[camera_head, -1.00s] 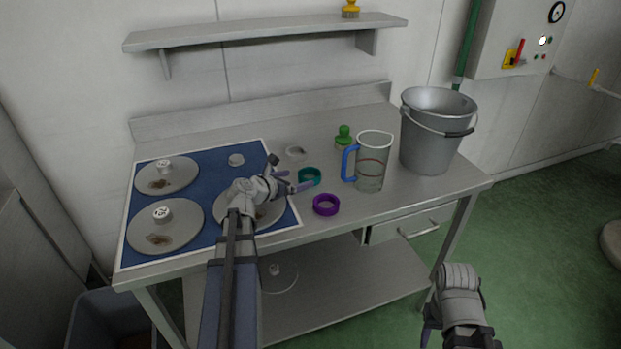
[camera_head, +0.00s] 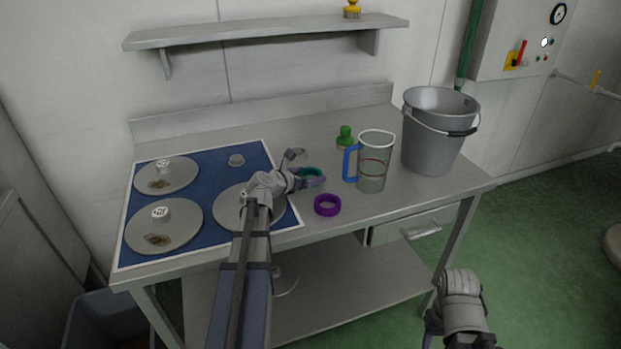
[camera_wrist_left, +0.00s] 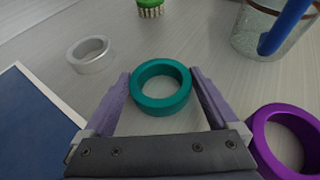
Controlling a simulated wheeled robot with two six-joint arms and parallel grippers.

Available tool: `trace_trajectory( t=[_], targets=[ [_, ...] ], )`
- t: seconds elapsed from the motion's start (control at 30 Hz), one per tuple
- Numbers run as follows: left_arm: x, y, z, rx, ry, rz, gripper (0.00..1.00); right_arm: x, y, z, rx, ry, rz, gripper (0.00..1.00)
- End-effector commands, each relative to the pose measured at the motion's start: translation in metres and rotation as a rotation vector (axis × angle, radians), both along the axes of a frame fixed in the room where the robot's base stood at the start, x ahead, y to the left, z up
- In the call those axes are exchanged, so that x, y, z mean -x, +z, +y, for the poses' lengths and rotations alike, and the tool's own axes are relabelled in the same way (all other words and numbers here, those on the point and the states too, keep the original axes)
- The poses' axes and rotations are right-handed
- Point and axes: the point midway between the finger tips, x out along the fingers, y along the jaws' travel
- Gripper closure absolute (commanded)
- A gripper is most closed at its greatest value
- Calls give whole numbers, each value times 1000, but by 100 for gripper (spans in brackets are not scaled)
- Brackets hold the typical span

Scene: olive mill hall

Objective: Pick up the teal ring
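The teal ring (camera_wrist_left: 161,102) lies flat on the steel table between the two fingers of my left gripper in the left wrist view. The fingers stand on either side of it, with a small gap visible at least on the left. In the head view the teal ring (camera_head: 311,171) is partly covered by my left gripper (camera_head: 308,170), which is open around it. My right gripper is low at the right of the head view, beside the table; its fingers are mostly hidden.
A purple ring (camera_head: 327,205) lies close by at the front right, and a pale ring (camera_wrist_left: 90,54) at the back left. A measuring jug (camera_head: 373,165) with a blue handle, a green brush (camera_head: 345,136) and a metal bucket (camera_head: 432,140) stand to the right. A blue mat (camera_head: 208,163) bears metal discs.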

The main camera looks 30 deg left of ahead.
Motion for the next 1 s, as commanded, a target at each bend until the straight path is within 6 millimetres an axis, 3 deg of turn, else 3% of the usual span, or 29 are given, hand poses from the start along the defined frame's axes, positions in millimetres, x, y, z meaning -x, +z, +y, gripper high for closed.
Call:
trace_trajectory(
  t=[0.07, 0.53, 1.0],
  targets=[
    [0, 0, 0, 0, 0, 0, 18, 0, 0, 0, 0, 0, 0, 51],
    [0, 0, 0, 0, 0, 0, 71, 0, 0, 0, 0, 0, 0, 51],
    [0, 10, 0, 0, 0, 0, 73, 0, 10, 0, 0, 0, 0, 51]
  ],
)
